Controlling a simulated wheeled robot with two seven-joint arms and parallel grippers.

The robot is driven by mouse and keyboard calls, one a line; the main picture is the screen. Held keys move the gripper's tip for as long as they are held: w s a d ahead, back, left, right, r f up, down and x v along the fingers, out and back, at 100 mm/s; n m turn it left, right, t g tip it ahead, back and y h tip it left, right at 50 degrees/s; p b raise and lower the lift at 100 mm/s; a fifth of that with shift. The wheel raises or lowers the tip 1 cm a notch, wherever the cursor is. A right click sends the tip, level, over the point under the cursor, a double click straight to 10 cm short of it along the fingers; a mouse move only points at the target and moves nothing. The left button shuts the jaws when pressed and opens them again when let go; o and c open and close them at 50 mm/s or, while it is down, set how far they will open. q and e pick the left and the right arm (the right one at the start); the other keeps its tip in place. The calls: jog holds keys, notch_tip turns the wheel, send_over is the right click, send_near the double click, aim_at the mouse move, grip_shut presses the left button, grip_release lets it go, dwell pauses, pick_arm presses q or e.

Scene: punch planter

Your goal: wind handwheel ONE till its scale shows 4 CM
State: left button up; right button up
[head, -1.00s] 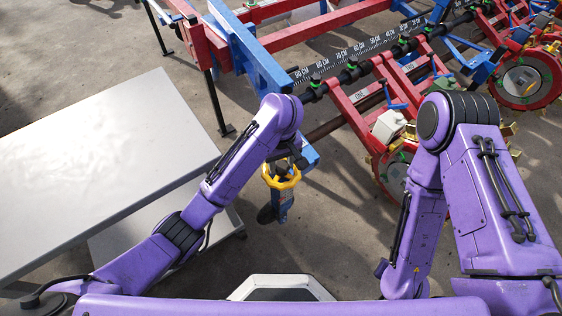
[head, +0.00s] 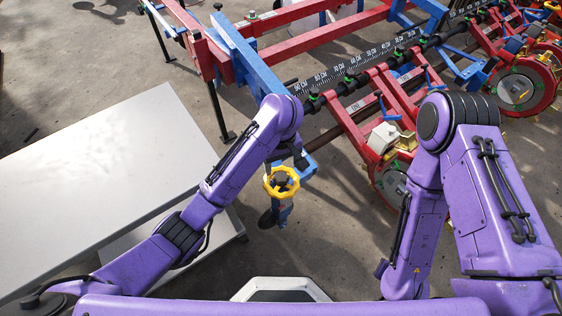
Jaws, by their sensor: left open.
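A yellow handwheel (head: 282,195) with a dark hub sits on a blue post at the near end of the planter, below my left wrist. Its number and its scale cannot be read here. My left gripper (head: 286,163) is open, pointing down at the far side of the wheel. Its dark fingers are small and partly hidden by my arm. I cannot tell whether they touch the rim. My right arm reaches down at the right, and its gripper is not in view.
The planter's blue beam (head: 247,50) and red frame lie behind the wheel. A long centimetre rail (head: 345,68) runs to the upper right above red row units with wheels (head: 525,88). A grey table (head: 105,180) fills the left. Bare floor shows right of the handwheel.

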aim_at(281, 175)
pick_arm(q)
notch_tip(281, 175, up, 5)
jog(key=p, duration=0.2)
jog(key=shift+f+p, duration=0.15)
jog(key=shift+p, duration=0.25)
pick_arm(e)
notch_tip(281, 175, up, 5)
jog(key=shift+f, duration=0.15)
dwell(0.5)
